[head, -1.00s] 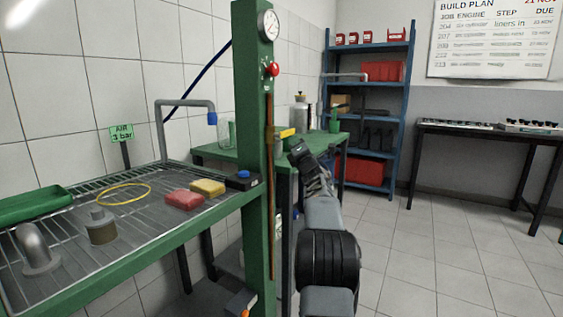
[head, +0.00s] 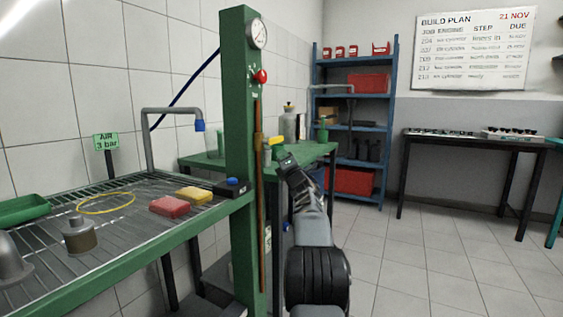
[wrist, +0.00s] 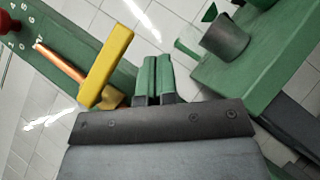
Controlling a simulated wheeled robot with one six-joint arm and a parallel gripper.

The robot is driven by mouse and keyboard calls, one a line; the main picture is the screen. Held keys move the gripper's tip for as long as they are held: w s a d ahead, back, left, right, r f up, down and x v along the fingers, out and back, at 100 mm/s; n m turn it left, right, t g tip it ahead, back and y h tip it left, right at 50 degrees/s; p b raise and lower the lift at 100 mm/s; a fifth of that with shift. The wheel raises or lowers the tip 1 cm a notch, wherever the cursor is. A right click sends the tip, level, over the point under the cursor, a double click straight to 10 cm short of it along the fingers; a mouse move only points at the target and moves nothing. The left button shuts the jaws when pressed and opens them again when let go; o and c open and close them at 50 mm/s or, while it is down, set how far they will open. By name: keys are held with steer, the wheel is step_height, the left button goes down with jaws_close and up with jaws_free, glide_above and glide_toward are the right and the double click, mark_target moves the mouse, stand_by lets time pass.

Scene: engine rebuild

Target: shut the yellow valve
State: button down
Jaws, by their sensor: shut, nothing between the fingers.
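The yellow valve (head: 276,141) is a yellow lever on a copper pipe (head: 260,200) that runs up the front of a green post (head: 240,100). The lever also shows large in the wrist view (wrist: 107,66), where it slants across the line of the pipe. My gripper (head: 286,160) is just below and right of the lever in the head view. In the wrist view its green fingertips (wrist: 152,76) are together and empty, right of the lever, with a small gap between them in the picture. The lever's lower end and pivot are partly hidden near my gripper.
A wire-topped green bench (head: 120,245) with red and yellow sponges stands left of the post. A red knob (head: 260,76) and gauge (head: 257,34) sit higher on the post. A green table (head: 312,152) with containers lies behind. Tiled floor at right is clear.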

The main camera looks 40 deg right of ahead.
steer(key=s+d+f, duration=0.2)
steer(key=s+f, duration=0.4)
steer(key=f, duration=0.2)
steer(key=shift+s+d+f, duration=0.15)
steer(key=shift+s+f, duration=0.15)
steer(key=shift+s, duration=0.05)
steer(key=w+a+r+m+g+p, duration=0.1)
steer(key=a+r+m+g+p, duration=0.3)
steer(key=a+r+m+p, duration=0.5)
steer(key=w+a+r+m+g+p, duration=0.1)
steer(key=a+r+m+g+p, duration=0.35)
steer(key=a+p, duration=0.75)
steer(key=s+a+r+m+g+y+p, duration=0.1)
steer(key=s+a+m+g+y+p, duration=0.2)
steer(key=s+a+p, duration=0.6)
steer(key=s+a+r+m+g+y+p, duration=0.2)
steer(key=s+a+m+g+y+p, duration=0.2)
steer(key=s+a+g+p, duration=0.3)
steer(key=s+a+p, duration=0.3)
steer(key=s+a, duration=0.4)
steer(key=a, duration=0.1)
steer(key=shift+a+r, duration=0.15)
steer(key=shift+a, duration=0.25)
